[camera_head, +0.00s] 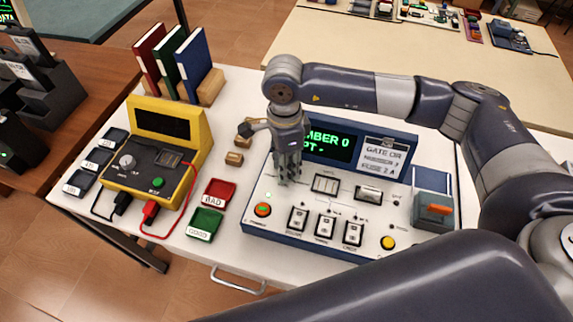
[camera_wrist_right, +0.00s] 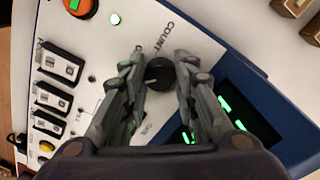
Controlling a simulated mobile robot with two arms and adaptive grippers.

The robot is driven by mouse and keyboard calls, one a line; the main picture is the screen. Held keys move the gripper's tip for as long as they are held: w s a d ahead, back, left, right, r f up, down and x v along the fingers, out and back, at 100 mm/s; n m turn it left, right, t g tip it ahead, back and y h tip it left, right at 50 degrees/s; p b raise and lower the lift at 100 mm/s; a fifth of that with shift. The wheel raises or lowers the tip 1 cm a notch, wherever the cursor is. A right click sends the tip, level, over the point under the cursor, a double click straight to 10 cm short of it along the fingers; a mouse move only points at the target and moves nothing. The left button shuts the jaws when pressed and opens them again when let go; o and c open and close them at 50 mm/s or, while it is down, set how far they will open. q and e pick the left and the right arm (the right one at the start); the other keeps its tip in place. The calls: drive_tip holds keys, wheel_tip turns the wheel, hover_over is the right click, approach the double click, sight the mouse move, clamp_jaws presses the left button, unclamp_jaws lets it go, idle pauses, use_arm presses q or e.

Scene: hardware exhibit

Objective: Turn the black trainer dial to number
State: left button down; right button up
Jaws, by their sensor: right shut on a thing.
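The black trainer dial (camera_wrist_right: 160,73) is a round knob with a pale pointer mark on the white panel of the trainer (camera_head: 262,226), under the printed word "COUNT". My right gripper (camera_head: 287,178) comes down on it from above. In the wrist view its fingers (camera_wrist_right: 158,72) are shut on the dial, one on each side. In the head view the fingers hide the dial. My left gripper is not in view.
A sign card (camera_head: 384,155) stands beside the screen. A yellow tester (camera_head: 150,165), a red tray (camera_head: 218,193) and a green tray (camera_head: 205,223) are at left.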

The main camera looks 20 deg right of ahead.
drive_tip(key=o, duration=1)
drive_tip(key=shift+o, duration=0.2)
wheel_tip(320, 180, up, 12)
drive_tip(key=shift+w, duration=0.35)
